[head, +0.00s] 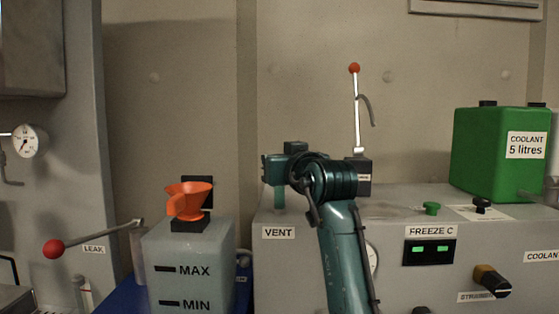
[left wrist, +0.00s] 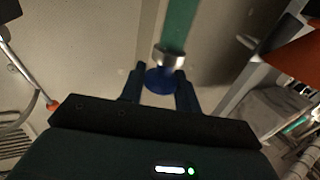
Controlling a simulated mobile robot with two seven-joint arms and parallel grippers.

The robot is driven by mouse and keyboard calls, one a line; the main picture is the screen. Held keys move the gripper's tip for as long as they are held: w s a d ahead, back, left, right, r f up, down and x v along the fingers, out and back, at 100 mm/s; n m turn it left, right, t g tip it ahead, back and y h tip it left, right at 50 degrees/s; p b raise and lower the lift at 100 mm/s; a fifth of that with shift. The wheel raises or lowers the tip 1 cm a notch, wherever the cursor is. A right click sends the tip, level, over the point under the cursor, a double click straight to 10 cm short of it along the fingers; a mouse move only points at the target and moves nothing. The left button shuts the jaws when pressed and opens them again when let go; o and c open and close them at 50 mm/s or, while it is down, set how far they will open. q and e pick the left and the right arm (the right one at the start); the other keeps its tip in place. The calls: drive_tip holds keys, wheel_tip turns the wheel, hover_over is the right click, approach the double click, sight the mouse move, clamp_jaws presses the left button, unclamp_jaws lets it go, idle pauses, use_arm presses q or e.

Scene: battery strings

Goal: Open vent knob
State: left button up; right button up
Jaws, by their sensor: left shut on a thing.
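The vent knob is a blue round knob (left wrist: 160,80) with a metal collar (left wrist: 168,57) on a green pipe (left wrist: 179,24) in the left wrist view. My left gripper (left wrist: 159,88) has its two dark fingers on either side of the blue knob and is shut on it. In the head view my left gripper (head: 276,170) is above the VENT label (head: 278,232), with a short green pipe (head: 279,199) below it. The knob itself is hidden or cannot be made out there. My right gripper is in neither view.
An orange funnel (head: 188,199) sits on the MAX/MIN tank (head: 190,258) to the left. A red-tipped lever (head: 355,110) stands behind my arm. A green coolant can (head: 490,160) stands at the right on the grey cabinet (head: 400,207). A red-ball LEAK lever (head: 54,248) is at far left.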

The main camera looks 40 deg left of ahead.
use_arm(q)
drive_tip(key=m+t+h+p, duration=0.1)
drive_tip(key=m+t+h, duration=0.1)
drive_tip(key=t, duration=0.1)
drive_tip(key=shift+s+a+r+m+t+p, duration=0.1)
drive_tip(key=shift+r+m+t+p, duration=0.05)
drive_tip(key=shift+m+t+p, duration=0.2)
drive_tip(key=m+t+h+p, duration=0.2)
drive_tip(key=m+t+h, duration=0.1)
drive_tip(key=m+h, duration=0.1)
drive_tip(key=shift+t+h, duration=0.25)
drive_tip(key=shift+h, duration=0.15)
drive_tip(key=shift+m+t+h+p, duration=0.4)
drive_tip(key=shift+m+t+h, duration=0.3)
drive_tip(key=shift+h, duration=0.5)
drive_tip(key=m+h, duration=0.2)
drive_tip(key=h, duration=0.1)
drive_tip(key=shift+f+t, duration=0.2)
drive_tip(key=shift+t, duration=0.2)
drive_tip(key=shift+m+h, duration=0.95)
drive_tip(key=shift+h, duration=0.45)
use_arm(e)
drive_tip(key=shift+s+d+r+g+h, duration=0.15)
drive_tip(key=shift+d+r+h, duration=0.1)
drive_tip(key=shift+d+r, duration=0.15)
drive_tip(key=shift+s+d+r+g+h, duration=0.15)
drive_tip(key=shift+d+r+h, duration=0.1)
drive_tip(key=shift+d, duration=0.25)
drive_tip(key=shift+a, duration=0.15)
